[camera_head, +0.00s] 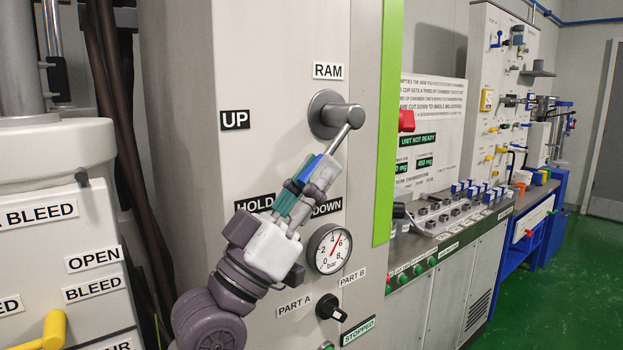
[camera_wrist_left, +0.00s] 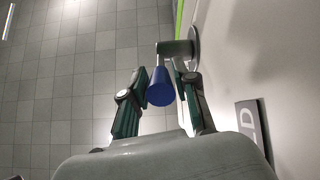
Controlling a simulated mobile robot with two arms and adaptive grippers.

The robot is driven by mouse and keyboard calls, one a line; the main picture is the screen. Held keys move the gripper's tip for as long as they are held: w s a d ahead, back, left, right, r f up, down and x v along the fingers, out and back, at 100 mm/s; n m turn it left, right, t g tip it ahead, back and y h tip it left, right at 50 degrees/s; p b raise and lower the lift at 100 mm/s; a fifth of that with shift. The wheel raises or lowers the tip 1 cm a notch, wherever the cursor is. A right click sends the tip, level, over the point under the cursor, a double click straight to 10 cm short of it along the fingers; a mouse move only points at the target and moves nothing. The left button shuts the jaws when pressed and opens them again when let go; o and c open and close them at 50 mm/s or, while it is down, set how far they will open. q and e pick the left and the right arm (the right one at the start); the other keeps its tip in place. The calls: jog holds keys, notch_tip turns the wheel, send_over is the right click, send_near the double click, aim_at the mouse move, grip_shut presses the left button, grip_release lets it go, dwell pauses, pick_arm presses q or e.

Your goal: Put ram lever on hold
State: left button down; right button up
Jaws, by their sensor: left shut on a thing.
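The ram lever (camera_head: 343,135) is a grey metal rod on a round grey hub (camera_head: 328,112) below the RAM label. It slants down and left and ends in a blue handle (camera_head: 309,169). My left gripper (camera_head: 309,180) is shut on this blue handle and partly hides it. In the left wrist view the blue handle (camera_wrist_left: 160,88) lies between the two fingers. The lever points toward the lower labels, HOLD (camera_head: 255,203) and DOWN (camera_head: 327,207), and my gripper covers the space between them. The UP label (camera_head: 235,120) is left of the hub. My right gripper is not in view.
A pressure gauge (camera_head: 329,249) and a black knob (camera_head: 330,308) sit on the panel below the lever. A red button (camera_head: 406,121) stands to the right beyond the green edge (camera_head: 389,120). Open green floor (camera_head: 575,270) lies at the right.

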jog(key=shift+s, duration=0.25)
pick_arm(q)
jog(key=c, duration=0.9)
grip_release()
jog(key=shift+o, duration=0.2)
jog(key=v, duration=1.2)
jog(key=shift+f, duration=0.1)
